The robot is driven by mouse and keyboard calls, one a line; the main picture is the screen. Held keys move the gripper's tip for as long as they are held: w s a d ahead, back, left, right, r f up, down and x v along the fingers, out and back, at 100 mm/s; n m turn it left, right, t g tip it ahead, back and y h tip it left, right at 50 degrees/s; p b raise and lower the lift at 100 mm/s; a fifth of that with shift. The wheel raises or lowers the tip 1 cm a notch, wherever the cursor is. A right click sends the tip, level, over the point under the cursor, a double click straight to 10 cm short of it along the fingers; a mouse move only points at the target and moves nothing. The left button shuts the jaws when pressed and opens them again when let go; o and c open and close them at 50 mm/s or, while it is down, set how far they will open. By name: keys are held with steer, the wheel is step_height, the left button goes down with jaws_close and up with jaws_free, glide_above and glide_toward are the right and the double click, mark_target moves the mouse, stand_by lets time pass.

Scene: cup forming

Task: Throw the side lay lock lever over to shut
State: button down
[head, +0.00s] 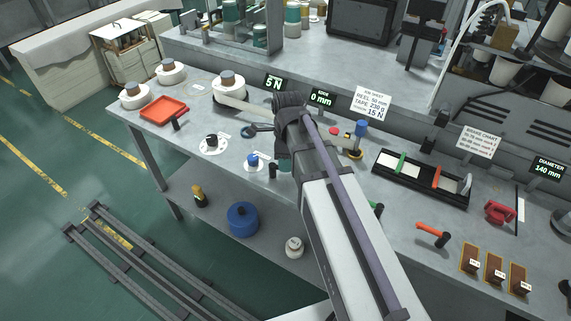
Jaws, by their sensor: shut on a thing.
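My arm reaches up the middle of the head view to its dark wrist, and my gripper (291,106) is over the bench (321,180). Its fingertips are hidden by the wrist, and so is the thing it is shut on. A pale strip or bar (243,107) runs from beside a white reel (228,87) to the left side of the wrist; I cannot tell whether it is held. I cannot pick out the side lay lock lever with certainty. A black knob (211,141) and a blue knob (252,159) stand on round white plates left of the wrist.
An orange tray (164,110) lies at the left. A black rack (421,179) with green and orange bars, a red tool (498,212) and an orange-handled hammer (433,234) lie at the right. Displays and cards stand along the back. A lower shelf holds a blue drum (243,219).

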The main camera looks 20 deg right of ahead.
steer(key=n, duration=0.1)
steer(key=w+n, duration=0.1)
steer(key=n, duration=0.1)
steer(key=shift+d+h, duration=0.1)
steer(key=shift+h, duration=0.2)
steer(key=n, duration=0.1)
steer(key=w+n, duration=0.1)
steer(key=n, duration=0.1)
steer(key=shift+w+n+h, duration=0.1)
steer(key=shift+n+h, duration=0.2)
steer(key=n, duration=0.2)
steer(key=w+n, duration=0.1)
steer(key=shift+a+h, duration=0.25)
steer(key=shift+h, duration=0.05)
steer(key=shift+w+a+n+h, duration=0.15)
steer(key=shift+w+a+n, duration=0.1)
steer(key=shift+n, duration=0.7)
steer(key=shift+w+a+n+h, duration=0.15)
steer(key=shift+w+n, duration=0.1)
steer(key=shift+n, duration=0.7)
steer(key=c, duration=1.1)
jaws_free()
steer(key=shift+r, duration=0.1)
